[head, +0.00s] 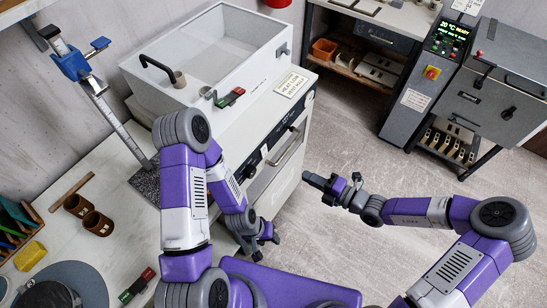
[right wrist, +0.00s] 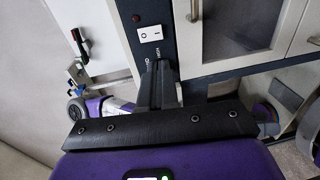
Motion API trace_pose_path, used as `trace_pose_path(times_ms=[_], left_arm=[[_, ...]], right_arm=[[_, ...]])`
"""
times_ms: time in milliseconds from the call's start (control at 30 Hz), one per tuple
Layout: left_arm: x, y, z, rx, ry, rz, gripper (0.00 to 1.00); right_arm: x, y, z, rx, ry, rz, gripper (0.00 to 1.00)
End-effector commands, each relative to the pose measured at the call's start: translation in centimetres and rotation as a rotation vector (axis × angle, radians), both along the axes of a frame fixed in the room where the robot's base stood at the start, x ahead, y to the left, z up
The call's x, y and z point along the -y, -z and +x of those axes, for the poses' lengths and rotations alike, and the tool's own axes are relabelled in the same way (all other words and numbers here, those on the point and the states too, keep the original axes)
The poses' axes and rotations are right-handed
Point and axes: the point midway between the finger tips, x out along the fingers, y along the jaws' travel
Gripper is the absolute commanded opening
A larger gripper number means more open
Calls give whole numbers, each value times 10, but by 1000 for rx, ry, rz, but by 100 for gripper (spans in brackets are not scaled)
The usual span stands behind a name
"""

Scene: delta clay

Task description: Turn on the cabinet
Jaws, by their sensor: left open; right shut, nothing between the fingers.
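The cabinet (head: 285,170) is white with a dark front strip and stands in the middle of the head view. In the right wrist view its dark strip (right wrist: 139,6) carries a white rocker switch (right wrist: 150,34) and a small dark red lamp (right wrist: 136,17) that looks unlit. My right gripper (head: 309,178) is shut and empty, out in front of the cabinet. In the right wrist view its fingertips (right wrist: 158,63) point at the strip, just below the switch in the picture. My left gripper (head: 265,244) is open and low beside the cabinet front.
A white open-topped box (head: 215,60) stands on the cabinet beside a sign (head: 291,85). A worktop (head: 60,180) with brown cups (head: 98,223) lies at left. A grey machine (head: 425,85) with a lit display stands at right. Floor between is clear.

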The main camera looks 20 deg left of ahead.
Motion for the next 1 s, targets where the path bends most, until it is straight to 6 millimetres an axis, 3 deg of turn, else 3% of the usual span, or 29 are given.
trace_pose_path(times_ms=[333, 467, 1000], left_arm=[[0, 1, 0, 0, 0, 0, 48], [0, 3, 0, 0, 0, 0, 48], [0, 30, 0, 0, 0, 0, 48]], right_arm=[[-1, 0, 1, -5, 5, 5, 0], [-10, 2, 4, -5, 3, 6, 0], [-108, 16, 39, -4, 1, 5, 0]])
